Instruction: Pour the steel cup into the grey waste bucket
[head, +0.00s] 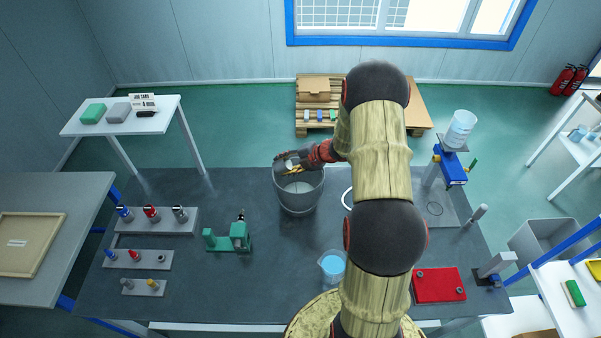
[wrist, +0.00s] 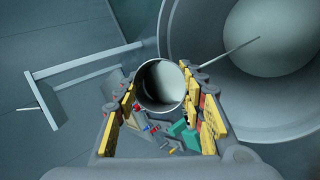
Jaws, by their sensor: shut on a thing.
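The grey waste bucket (head: 301,207) stands on the dark bench in the head view, with a pale area at its bottom. In the wrist view its wide rim and inner wall (wrist: 226,95) fill the right side. My gripper (head: 288,163) is over the bucket's far rim. In the wrist view my gripper (wrist: 158,80) is shut on the steel cup (wrist: 144,92), whose round mouth faces the camera. The cup's inside is grey and shaded; I cannot tell whether anything is in it. In the head view the cup is largely hidden, and its tilt is unclear.
A thin rod (wrist: 230,51) crosses the bucket's opening in the wrist view. A green device (head: 231,237) and racks of small parts (head: 150,220) stand left of the bucket. A beaker of blue liquid (head: 331,264) stands nearer me. A red plate (head: 438,285) lies at right.

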